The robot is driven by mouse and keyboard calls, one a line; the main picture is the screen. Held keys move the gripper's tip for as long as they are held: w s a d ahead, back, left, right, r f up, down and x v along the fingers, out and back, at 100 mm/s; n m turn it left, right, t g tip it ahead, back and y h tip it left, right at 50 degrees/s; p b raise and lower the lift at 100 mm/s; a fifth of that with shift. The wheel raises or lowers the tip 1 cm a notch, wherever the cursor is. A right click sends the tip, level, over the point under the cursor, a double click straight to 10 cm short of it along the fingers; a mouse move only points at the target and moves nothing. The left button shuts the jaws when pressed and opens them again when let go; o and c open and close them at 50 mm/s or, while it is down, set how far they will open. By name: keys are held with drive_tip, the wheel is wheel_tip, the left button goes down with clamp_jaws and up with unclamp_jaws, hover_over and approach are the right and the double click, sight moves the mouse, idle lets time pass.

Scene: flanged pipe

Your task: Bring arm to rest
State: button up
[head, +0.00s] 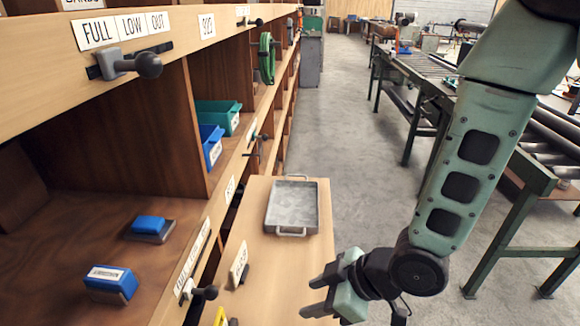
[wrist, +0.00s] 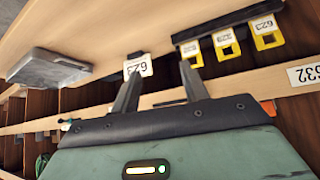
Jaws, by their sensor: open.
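My arm (head: 470,165) reaches down from the upper right of the head view. My gripper (head: 318,295) is at the bottom centre, with its two dark fingers apart and nothing between them. It is in front of and to the right of a wooden ledge, apart from it as far as I can tell. In the wrist view my gripper's fingers (wrist: 160,78) point towards the ledge, where a white tag marked 623 (wrist: 138,66) shows beyond the left fingertip.
A grey metal tray (head: 292,206) lies on the wooden ledge (head: 262,270). Shelving with blue and green bins (head: 218,117) runs along the left. Yellow-framed tags (wrist: 226,43) hang near the gripper. The concrete aisle (head: 350,130) is clear; a roller conveyor (head: 425,80) stands at right.

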drive_tip(key=s+d+r+m+g+h, duration=0.1)
drive_tip(key=s+d+r+m+h, duration=0.2)
drive_tip(key=r, duration=0.4)
drive_tip(key=s+d+r+m+g+h, duration=0.1)
drive_tip(key=s+d+r+m+h, duration=0.2)
drive_tip(key=s+d+r, duration=0.3)
drive_tip(key=shift+s+d+r+g+h, duration=0.15)
drive_tip(key=shift+s+r+g+h, duration=0.15)
drive_tip(key=shift+s+r+h, duration=0.55)
drive_tip(key=shift+s+f+y, duration=0.1)
drive_tip(key=shift+f+y, duration=0.1)
drive_tip(key=shift+y, duration=0.05)
idle(0.5)
